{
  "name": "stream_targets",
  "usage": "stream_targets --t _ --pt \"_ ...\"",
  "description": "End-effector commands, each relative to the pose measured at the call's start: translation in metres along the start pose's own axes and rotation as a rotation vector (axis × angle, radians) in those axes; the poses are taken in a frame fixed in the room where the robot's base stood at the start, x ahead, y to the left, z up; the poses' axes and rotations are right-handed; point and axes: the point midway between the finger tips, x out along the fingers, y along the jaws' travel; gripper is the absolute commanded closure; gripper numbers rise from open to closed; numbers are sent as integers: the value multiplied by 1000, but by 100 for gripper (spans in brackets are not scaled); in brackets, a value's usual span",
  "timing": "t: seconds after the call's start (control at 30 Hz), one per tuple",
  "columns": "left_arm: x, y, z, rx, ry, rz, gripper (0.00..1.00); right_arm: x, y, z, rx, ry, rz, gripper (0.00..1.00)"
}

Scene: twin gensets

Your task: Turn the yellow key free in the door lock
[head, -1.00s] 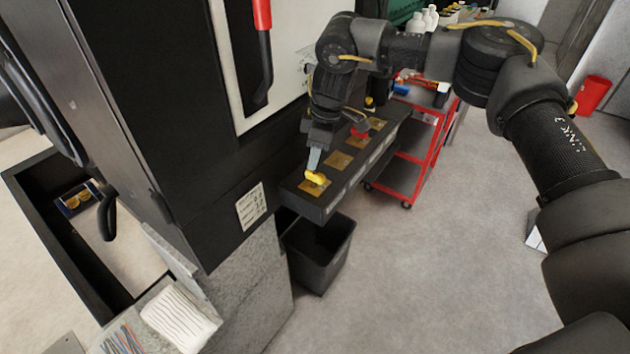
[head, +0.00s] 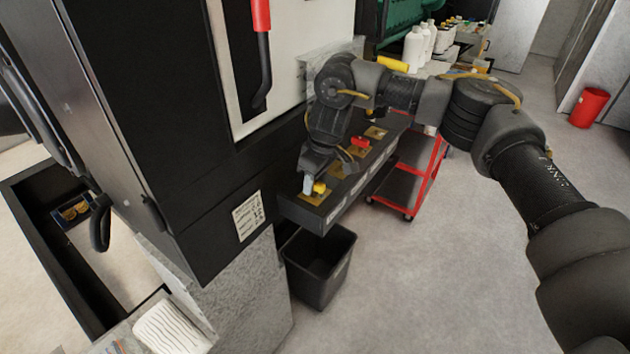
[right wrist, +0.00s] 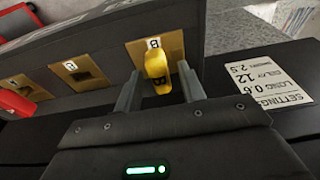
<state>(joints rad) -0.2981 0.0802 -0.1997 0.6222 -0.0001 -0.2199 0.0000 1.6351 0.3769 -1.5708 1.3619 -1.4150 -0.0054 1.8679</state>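The yellow key (head: 319,187) stands on the nearest brass plate of a black ledge (head: 338,214) beside the dark cabinet. In the right wrist view the yellow key (right wrist: 157,70) stands upright at the brass plate (right wrist: 173,48) marked with a letter or digit. My right gripper (head: 312,188) is at the key. In the wrist view my right gripper (right wrist: 160,88) has a finger on each side of the key, with visible gaps on both sides. Its fingers are open. How the key sits in the plate is partly hidden. My left gripper is not in view.
A red key-like piece (head: 361,142) sits farther along the ledge, among other brass plates. A black bin (head: 320,268) stands below the ledge. A red cart (head: 408,190) stands behind. A red-gripped handle (head: 262,55) hangs on the cabinet front.

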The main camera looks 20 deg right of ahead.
Motion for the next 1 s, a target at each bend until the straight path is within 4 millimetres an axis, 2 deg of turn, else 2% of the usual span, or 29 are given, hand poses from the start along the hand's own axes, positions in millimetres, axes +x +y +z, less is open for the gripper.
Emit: stream_targets --t 0.13,0.43,0.63,1.0 --pt "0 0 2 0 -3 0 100 0 0 0 0 0 0 61" --pt "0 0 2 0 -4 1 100 0 0 0 -1 0 -1 100" --pt "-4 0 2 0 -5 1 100 -1 0 0 -85 -1 -20 100" --pt "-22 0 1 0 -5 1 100 -2 -1 -1 -641 -1 -133 100"
